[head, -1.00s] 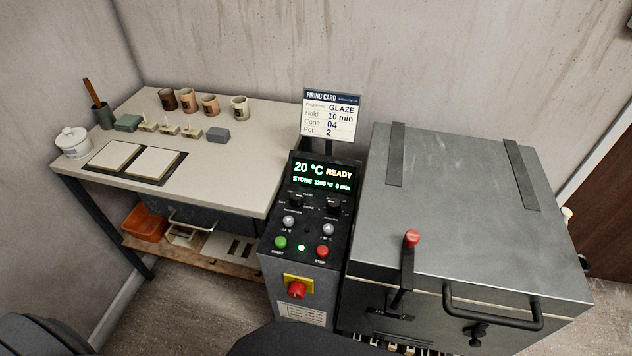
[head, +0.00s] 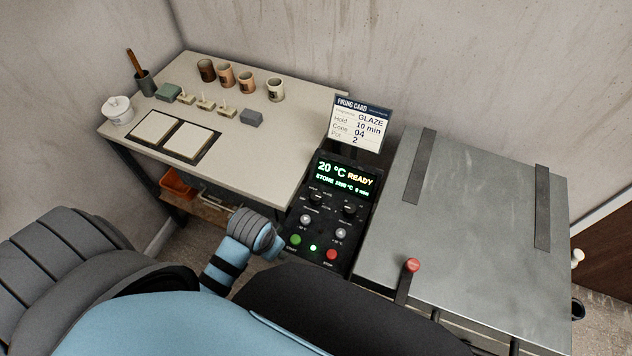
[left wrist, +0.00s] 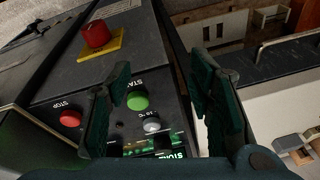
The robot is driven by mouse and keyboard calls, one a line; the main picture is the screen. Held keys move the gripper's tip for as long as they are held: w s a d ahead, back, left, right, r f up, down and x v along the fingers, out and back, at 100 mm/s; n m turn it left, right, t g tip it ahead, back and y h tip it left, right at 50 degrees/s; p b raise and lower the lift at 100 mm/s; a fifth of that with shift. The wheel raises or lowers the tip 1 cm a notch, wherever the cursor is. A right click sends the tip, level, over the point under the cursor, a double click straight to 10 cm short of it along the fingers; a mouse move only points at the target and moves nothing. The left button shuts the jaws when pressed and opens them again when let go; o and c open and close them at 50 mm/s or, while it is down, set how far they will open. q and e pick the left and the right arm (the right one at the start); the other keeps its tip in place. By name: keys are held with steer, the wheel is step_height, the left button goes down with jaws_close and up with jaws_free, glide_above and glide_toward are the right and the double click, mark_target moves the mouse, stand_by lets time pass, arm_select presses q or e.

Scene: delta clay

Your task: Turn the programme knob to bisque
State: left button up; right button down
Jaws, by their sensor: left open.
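The control panel (head: 335,213) has a lit display (head: 347,178) reading 20 °C, READY and STONE. Below the display are two dark knobs, a left knob (head: 318,197) and a right knob (head: 348,210); their labels are too small to read surely. My left gripper (left wrist: 160,62) is open and empty in the left wrist view. Its fingers straddle the view of the green start button (left wrist: 138,101) and a grey button (left wrist: 152,125); the knobs are mostly hidden there. In the head view my left wrist is beside the panel's lower left, its fingers hidden. My right gripper is out of view.
A firing card (head: 361,124) reading GLAZE stands behind the panel. The kiln (head: 470,220) with a red-tipped lever (head: 412,265) is to its right. The worktable (head: 275,150) with pots is to its left. A red knob on a yellow plate (left wrist: 97,36) is on the panel's front.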

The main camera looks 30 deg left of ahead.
arm_select(q)
steer(key=w+d+r+m+g, duration=0.1)
steer(key=w+r+m, duration=0.1)
steer(key=w+r, duration=0.3)
steer(key=w+r+m, duration=0.1)
steer(key=w+r, duration=0.1)
steer(key=w, duration=0.5)
steer(key=m+g+h, duration=0.1)
steer(key=m+g, duration=0.1)
steer(key=m, duration=0.1)
glide_toward(316, 195)
step_height(316, 195, down, 10)
steer(key=b, duration=0.3)
steer(key=shift+s+r, duration=0.15)
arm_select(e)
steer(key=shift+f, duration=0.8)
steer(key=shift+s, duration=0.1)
arm_select(q)
steer(key=shift+r, duration=0.1)
jaws_close()
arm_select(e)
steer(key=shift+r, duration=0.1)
